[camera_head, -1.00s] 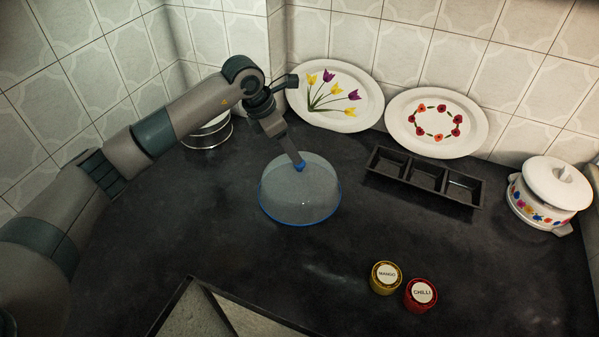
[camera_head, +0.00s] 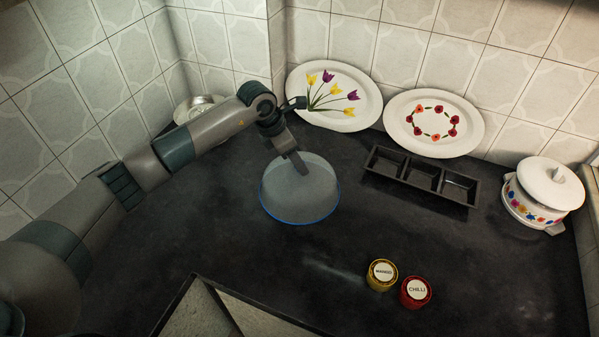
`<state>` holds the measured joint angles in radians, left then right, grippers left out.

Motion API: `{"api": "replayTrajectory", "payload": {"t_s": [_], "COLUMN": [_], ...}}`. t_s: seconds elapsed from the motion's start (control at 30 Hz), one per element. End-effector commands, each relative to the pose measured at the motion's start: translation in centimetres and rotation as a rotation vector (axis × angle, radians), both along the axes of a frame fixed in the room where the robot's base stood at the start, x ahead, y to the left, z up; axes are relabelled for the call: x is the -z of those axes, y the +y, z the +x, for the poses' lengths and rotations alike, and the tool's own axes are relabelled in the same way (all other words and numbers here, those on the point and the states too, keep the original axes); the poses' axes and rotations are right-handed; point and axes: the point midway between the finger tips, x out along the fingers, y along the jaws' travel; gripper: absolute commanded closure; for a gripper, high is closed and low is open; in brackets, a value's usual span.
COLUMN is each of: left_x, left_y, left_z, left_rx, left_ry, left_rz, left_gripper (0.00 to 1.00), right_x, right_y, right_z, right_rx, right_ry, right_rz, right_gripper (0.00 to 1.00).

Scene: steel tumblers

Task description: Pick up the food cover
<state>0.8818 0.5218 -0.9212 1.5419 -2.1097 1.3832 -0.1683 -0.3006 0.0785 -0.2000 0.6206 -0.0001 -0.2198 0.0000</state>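The food cover (camera_head: 299,200) is a translucent grey dome with a blue rim, on the dark counter near the middle of the head view. My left gripper (camera_head: 303,171) comes down from above and behind, with its fingers at the dome's top. The fingers appear edge-on as one narrow shape and hide the cover's blue knob. I cannot tell whether they are open or closed around it. No lift of the rim off the counter is evident. My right gripper is out of view.
A black three-compartment tray (camera_head: 422,177) lies right of the cover, below two decorated plates (camera_head: 360,82) (camera_head: 397,122) leaning on the tiled wall. A white pot (camera_head: 550,187) is far right. Mango (camera_head: 381,284) and chilli (camera_head: 416,300) jars stand in front. A metal container (camera_head: 186,112) is behind my arm.

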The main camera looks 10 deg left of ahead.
Motion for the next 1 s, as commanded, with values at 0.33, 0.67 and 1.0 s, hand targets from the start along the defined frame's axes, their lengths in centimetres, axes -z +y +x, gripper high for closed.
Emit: {"api": "replayTrajectory", "payload": {"t_s": [0.33, 0.67, 1.0], "left_x": [0.12, 0.09, -0.04], "left_y": [0.00, 0.02, 0.01], "left_z": [0.01, 0.01, 0.06], "left_rx": [0.000, 0.000, 0.000], "left_ry": [0.000, 0.000, -0.001], "left_rz": [0.000, 0.000, 0.000], "left_gripper": [0.53, 1.00, 1.00], "right_x": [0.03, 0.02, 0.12], "right_y": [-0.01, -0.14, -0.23], "right_z": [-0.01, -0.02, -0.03], "right_rx": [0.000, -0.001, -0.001], "right_ry": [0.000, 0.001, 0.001], "right_rz": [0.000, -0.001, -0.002], "right_gripper": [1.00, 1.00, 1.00]}}
